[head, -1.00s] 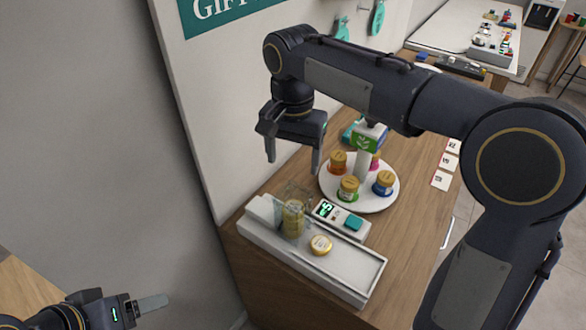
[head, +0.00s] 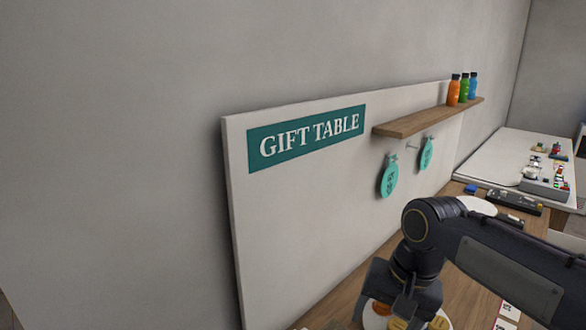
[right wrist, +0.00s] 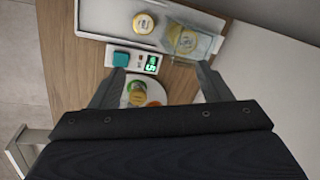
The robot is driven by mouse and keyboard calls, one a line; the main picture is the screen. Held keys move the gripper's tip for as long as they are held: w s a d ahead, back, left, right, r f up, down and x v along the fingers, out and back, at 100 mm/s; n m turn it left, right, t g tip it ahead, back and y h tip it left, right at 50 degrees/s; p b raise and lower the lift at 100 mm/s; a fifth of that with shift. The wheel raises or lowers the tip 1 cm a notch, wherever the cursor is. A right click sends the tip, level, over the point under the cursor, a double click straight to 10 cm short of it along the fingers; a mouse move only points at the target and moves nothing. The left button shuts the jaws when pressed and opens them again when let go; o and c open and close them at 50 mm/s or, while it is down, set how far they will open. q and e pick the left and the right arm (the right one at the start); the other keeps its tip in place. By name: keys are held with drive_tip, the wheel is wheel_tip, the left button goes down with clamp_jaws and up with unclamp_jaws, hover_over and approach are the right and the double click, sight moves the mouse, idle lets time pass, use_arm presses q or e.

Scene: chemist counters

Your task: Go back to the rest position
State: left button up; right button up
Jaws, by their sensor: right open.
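My right arm comes in at the lower right of the head view, bent down over the wooden counter (head: 465,297). In the right wrist view my right gripper (right wrist: 160,76) has its two fingers spread wide, with nothing between them. It is above the counter, facing a small scale (right wrist: 136,60) with a green display and teal button. My left gripper is out of both current views.
A white tray (right wrist: 105,17) holds a gold-lidded jar (right wrist: 143,23) and a clear container (right wrist: 188,42). A white "GIFT TABLE" board (head: 300,210) stands behind the counter, with a shelf (head: 425,118), several bottles (head: 454,90) and teal tags (head: 388,177).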

drive_tip(key=s+d+f+n+t+y, duration=0.1)
drive_tip(key=s+f, duration=0.3)
drive_tip(key=s, duration=0.4)
drive_tip(key=s+d+f+n+t, duration=0.2)
drive_tip(key=s+d+f+t, duration=0.1)
drive_tip(key=s, duration=0.5)
drive_tip(key=shift+d+f+t+y, duration=0.3)
drive_tip(key=shift+d+f+y, duration=0.1)
drive_tip(key=shift+f, duration=0.3)
idle(0.4)
